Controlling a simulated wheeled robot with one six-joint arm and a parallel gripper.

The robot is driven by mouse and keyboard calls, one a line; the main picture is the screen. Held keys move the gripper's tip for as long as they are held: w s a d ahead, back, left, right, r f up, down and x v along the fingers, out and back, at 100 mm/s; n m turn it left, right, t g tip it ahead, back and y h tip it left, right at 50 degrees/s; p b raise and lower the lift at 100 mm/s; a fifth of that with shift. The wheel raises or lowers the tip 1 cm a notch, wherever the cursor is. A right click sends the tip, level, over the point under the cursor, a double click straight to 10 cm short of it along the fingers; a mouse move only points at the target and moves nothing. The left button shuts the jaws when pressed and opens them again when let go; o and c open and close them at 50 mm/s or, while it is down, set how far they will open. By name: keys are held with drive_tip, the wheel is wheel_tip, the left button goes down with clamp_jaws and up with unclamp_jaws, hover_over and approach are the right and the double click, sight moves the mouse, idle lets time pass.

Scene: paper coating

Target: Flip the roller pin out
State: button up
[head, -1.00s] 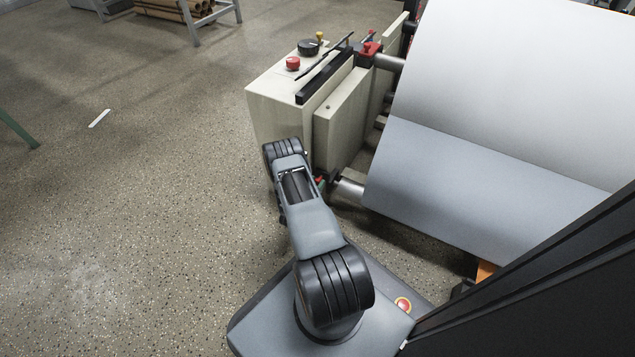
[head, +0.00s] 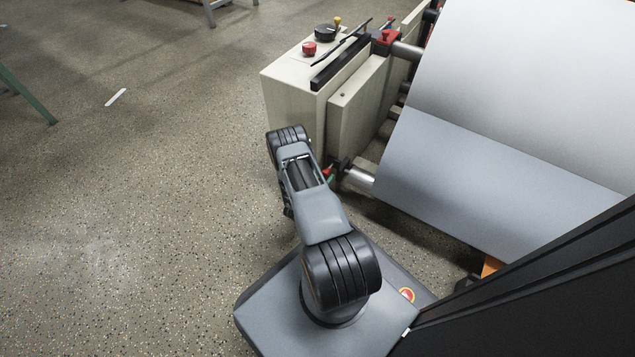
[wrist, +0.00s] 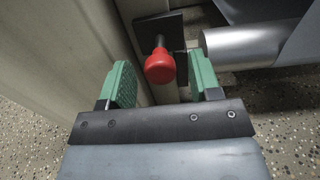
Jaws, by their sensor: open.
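The roller pin shows a round red knob (wrist: 160,67) on a dark stem in the wrist view. It stands out from a dark bracket (wrist: 155,22) on the machine. My gripper (wrist: 163,82) has its two green fingers open, one on each side of the red knob, with gaps to it. The knob lies nearer the right finger. The metal roller end (wrist: 245,45) is just right of the bracket. In the head view the roller end (head: 358,177) shows beside my arm, which hides most of the pin and the gripper.
The beige machine housing (head: 295,98) stands left of the roller, close to my arm. A wide grey paper sheet (head: 480,180) hangs to the right. A second red-topped holder (head: 386,37) sits higher up on the machine.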

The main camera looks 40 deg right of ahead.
drive_tip(key=p+v, duration=0.4)
drive_tip(key=v, duration=0.9)
drive_tip(key=shift+a, duration=0.35)
wheel_tip(320, 180, up, 37)
drive_tip(key=w+a+m+g+y+p, duration=0.15)
drive_tip(key=m+g+y+p, duration=0.25)
drive_tip(key=m+g+p, duration=0.95)
drive_tip(key=s+a+r+m+t+y+p, duration=0.2)
drive_tip(key=a+r+t+y+p, duration=0.2)
drive_tip(key=r+p, duration=0.4)
drive_tip(key=s+a+r+m+t+y+p, duration=0.2)
drive_tip(key=r+p, duration=0.6)
drive_tip(key=r, duration=1.2)
drive_tip(key=s+a+r+m+t+y+p, duration=0.3)
drive_tip(key=a+r+t+y+p, duration=0.3)
drive_tip(key=r, duration=0.9)
drive_tip(key=s+a+y+p, duration=0.1)
drive_tip(key=a+p, duration=0.1)
drive_tip(key=a, duration=0.1)
drive_tip(key=shift+a, duration=0.35)
drive_tip(key=shift+t, duration=0.25)
